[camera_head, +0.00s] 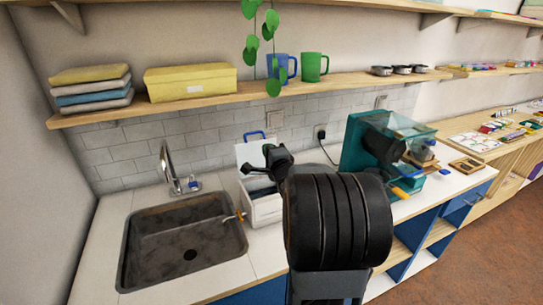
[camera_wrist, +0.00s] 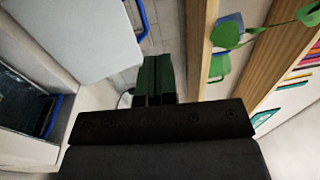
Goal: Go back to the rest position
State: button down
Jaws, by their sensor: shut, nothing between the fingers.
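My gripper (camera_wrist: 158,78) shows in the wrist view as two dark green fingers side by side, closed together with nothing between them. In the head view my black arm fills the middle foreground, and its dark far end is in front of the white box (camera_head: 265,209). The arm hides part of this box. The box's raised lid (camera_head: 247,153) has a blue handle. In the wrist view the lid (camera_wrist: 65,35) lies at the upper left of the fingers. I cannot tell the exact gap between the gripper and the lid.
A sink (camera_head: 184,240) with a tap is left of the box. A teal machine (camera_head: 352,145) with a clear cover stands to the right. Above, a wooden shelf (camera_head: 200,105) carries a yellow box, folded cloths and mugs. A plant (camera_head: 252,42) hangs over it.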

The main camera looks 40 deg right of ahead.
jog(key=s+d+f+n+g+h, duration=0.1)
jog(key=s+d+f+n+g, duration=0.1)
jog(key=s+f+n+g, duration=0.45)
jog(key=s+a+f+n+g+y, duration=0.1)
jog(key=s+a+f+n+g, duration=0.25)
jog(key=a+f+g, duration=0.2)
jog(key=s+a+r+n+g+y, duration=0.1)
jog(key=s+a+n, duration=0.3)
jog(key=a, duration=0.6)
jog(key=s+a+r+n+g+y, duration=0.1)
jog(key=s+a+n+y, duration=0.3)
jog(key=a+n, duration=0.3)
jog(key=s+a, duration=0.1)
jog(key=a, duration=0.3)
jog(key=shift+s+r+g, duration=0.15)
jog(key=shift+s+g, duration=0.15)
